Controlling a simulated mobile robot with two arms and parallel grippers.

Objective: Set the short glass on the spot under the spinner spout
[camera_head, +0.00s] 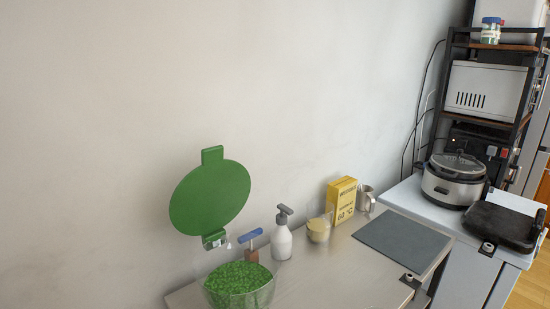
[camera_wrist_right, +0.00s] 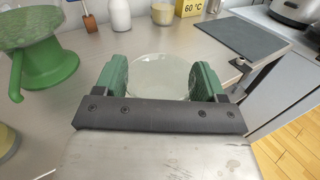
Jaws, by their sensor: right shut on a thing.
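The short glass (camera_wrist_right: 160,75) is clear and sits between the green fingers of my right gripper (camera_wrist_right: 160,82), which is shut on it. From above, its round rim shows, and it is held over the steel counter. The green spinner (camera_wrist_right: 45,62) stands left of the glass in the right wrist view, its spout (camera_wrist_right: 16,80) pointing down at the left. In the head view the spinner's bowl (camera_head: 238,288) of green bits is cut off by the lower edge, with a raised round green lid (camera_head: 210,197) behind it. Neither gripper shows in the head view.
A white pump bottle (camera_head: 282,242), a blue-handled tool (camera_head: 250,237), a clear vessel with beige contents (camera_head: 318,231), a yellow box (camera_head: 342,197) and a metal cup (camera_head: 366,200) line the counter's back. A grey mat (camera_head: 404,242) lies right. A yellow item (camera_wrist_right: 6,140) shows at the wrist view's left edge.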

